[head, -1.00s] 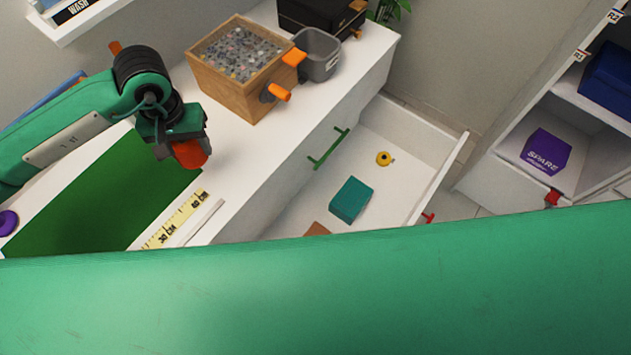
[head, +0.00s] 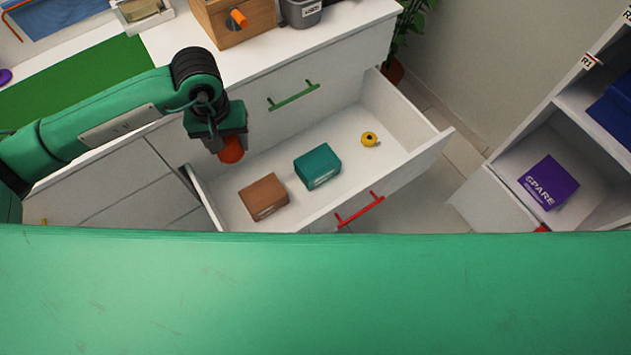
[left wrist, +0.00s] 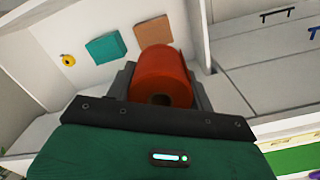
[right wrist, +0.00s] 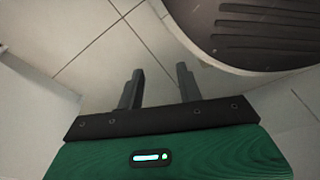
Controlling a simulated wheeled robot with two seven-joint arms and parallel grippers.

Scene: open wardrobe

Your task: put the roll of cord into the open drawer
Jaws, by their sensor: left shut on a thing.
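The roll of cord (head: 231,150) is an orange-red cylinder. My left gripper (head: 217,137) is shut on it and holds it over the left end of the open drawer. The open white drawer (head: 405,135) holds a brown box (head: 263,196), a teal box (head: 317,166) and a yellow tape-like item (head: 369,139). My right gripper (right wrist: 160,88) shows only in the right wrist view, with its fingers apart and nothing between them, above the floor.
The drawer's front wall carries a red handle (head: 359,209). A white dresser top (head: 300,55) with a green mat (head: 85,90), a wooden box (head: 235,22) and a grey bin (head: 302,12) lies behind. A purple box (head: 548,183) sits on the right shelf. Free drawer floor lies around the boxes.

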